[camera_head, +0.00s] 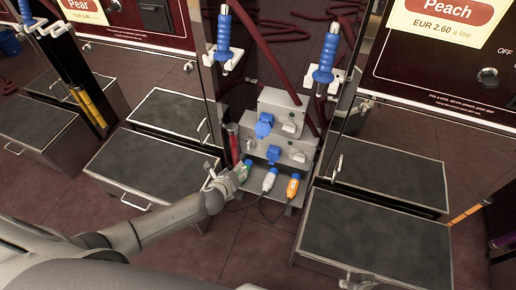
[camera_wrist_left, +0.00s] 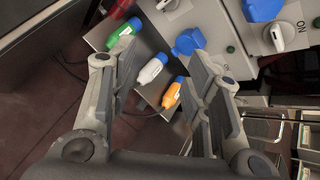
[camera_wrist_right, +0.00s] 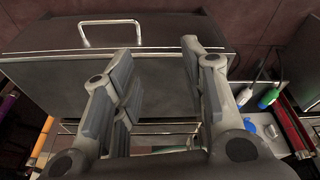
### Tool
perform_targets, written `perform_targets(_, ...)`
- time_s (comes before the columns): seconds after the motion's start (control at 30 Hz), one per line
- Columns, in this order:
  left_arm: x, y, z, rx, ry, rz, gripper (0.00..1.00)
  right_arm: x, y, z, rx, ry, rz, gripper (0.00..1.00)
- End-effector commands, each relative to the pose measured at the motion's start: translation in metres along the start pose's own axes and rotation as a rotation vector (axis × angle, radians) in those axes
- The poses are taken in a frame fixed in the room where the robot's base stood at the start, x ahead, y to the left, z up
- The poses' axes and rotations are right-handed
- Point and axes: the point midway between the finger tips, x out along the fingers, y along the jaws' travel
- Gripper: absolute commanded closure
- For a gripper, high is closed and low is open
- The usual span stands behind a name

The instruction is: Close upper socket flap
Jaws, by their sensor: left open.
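The upper socket box (camera_head: 282,112) is grey, with a blue flap (camera_head: 264,126) that juts out from its front; how far it is open is hard to tell. In the left wrist view this upper flap (camera_wrist_left: 262,9) is at the top right, beside a white knob. The lower socket's blue flap (camera_head: 273,154) sits below; it also shows beyond my right-hand finger in the left wrist view (camera_wrist_left: 187,41). My left gripper (camera_head: 222,177) is open and empty, low and left of the boxes. My right gripper (camera_wrist_right: 157,55) is open and empty before a dark-topped box.
Green (camera_head: 243,172), white (camera_head: 268,180) and orange (camera_head: 292,187) plugs stand in a row below the sockets, near my left gripper. Blue-handled nozzles (camera_head: 223,45) (camera_head: 326,58) hang on either side. Dark-topped boxes (camera_head: 155,168) (camera_head: 375,240) flank the sockets.

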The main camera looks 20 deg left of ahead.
Motion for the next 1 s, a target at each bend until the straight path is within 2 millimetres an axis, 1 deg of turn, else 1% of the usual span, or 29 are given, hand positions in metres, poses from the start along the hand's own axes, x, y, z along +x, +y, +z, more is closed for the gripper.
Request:
perform_targets(0.03,0.006,-0.012,0.005,0.109,-0.033,-0.039,0.55,-0.004,0.001,-0.003,0.001,0.015,0.002,0.6)
perform_targets(0.1,0.004,-0.03,0.016,0.254,-0.077,-0.077,0.55,-0.021,0.002,-0.008,0.003,0.027,0.004,0.6)
perform_targets(0.2,-0.002,-0.051,0.027,0.43,-0.138,-0.118,0.55,-0.044,0.002,-0.01,0.005,0.04,0.006,0.6)
perform_targets(0.3,-0.008,-0.066,0.035,0.56,-0.186,-0.143,0.55,-0.062,0.003,-0.01,0.006,0.049,0.008,0.6)
perform_targets(0.43,-0.014,-0.077,0.04,0.657,-0.224,-0.159,0.55,-0.077,0.003,-0.009,0.007,0.055,0.009,0.6)
perform_targets(0.57,-0.013,-0.083,0.043,0.69,-0.238,-0.163,0.55,-0.083,0.004,-0.008,0.008,0.058,0.01,0.6)
perform_targets(0.67,-0.003,-0.085,0.044,0.692,-0.239,-0.163,0.55,-0.083,0.004,-0.007,0.008,0.059,0.01,0.6)
perform_targets(0.77,0.013,-0.088,0.046,0.69,-0.239,-0.162,0.55,-0.082,0.004,-0.005,0.008,0.061,0.01,0.6)
perform_targets(0.9,0.038,-0.094,0.05,0.687,-0.238,-0.162,0.55,-0.071,0.003,-0.003,0.008,0.06,0.01,0.6)
perform_targets(0.93,0.042,-0.095,0.051,0.688,-0.238,-0.162,0.55,-0.071,0.003,-0.007,0.007,0.077,0.01,0.6)
perform_targets(1.0,0.051,-0.096,0.052,0.689,-0.238,-0.162,0.55,-0.069,0.001,-0.022,0.005,0.142,0.007,0.6)
